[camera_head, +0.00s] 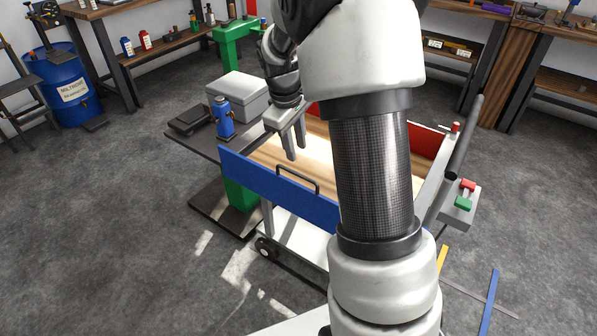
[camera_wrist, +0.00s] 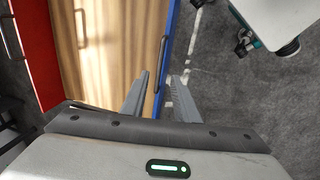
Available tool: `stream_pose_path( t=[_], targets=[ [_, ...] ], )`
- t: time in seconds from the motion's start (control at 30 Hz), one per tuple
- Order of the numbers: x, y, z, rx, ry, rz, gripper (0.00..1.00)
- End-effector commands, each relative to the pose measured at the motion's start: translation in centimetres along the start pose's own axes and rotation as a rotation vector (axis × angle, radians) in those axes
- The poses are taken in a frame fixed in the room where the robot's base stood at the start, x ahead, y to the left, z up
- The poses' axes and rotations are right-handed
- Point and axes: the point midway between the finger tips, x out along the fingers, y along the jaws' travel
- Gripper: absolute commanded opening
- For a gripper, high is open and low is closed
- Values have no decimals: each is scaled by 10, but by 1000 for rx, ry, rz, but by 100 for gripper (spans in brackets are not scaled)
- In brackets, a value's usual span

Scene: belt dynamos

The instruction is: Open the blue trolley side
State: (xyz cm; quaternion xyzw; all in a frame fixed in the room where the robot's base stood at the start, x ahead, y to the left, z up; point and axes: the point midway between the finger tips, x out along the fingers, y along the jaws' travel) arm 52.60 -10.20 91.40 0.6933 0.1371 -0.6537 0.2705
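The trolley has a wooden deck (camera_head: 312,150), which also shows in the wrist view (camera_wrist: 115,50). Its blue side (camera_head: 265,183) stands upright along the near edge, with a dark handle (camera_head: 298,178) at its top. My gripper (camera_head: 296,154) is open and empty, fingers pointing down, above the deck on the far side of the blue side in the head view. In the wrist view the blue side (camera_wrist: 170,38) runs as a thin strip between my two fingers (camera_wrist: 158,77). I cannot tell how far above it the fingertips are. My arm hides the trolley's right part.
A red side (camera_head: 426,150) stands opposite. A side table holds a grey case (camera_head: 238,95) and a blue bottle (camera_head: 223,117), close left of my gripper. A grey box with red and green buttons (camera_head: 462,200) is at the right. The floor in front left is clear.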

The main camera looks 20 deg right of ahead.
Motion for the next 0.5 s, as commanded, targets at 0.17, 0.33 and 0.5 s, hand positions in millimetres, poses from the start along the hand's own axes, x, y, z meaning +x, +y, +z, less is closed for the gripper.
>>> stream_pose_path(
  t=[0.17, 0.33, 0.5],
  targets=[
    [44, -1, 1, 1, -3, -2, 28],
    [75, -1, 1, 1, -2, -1, 28],
    [94, 0, 0, 1, 0, 0, 28]
  ],
)
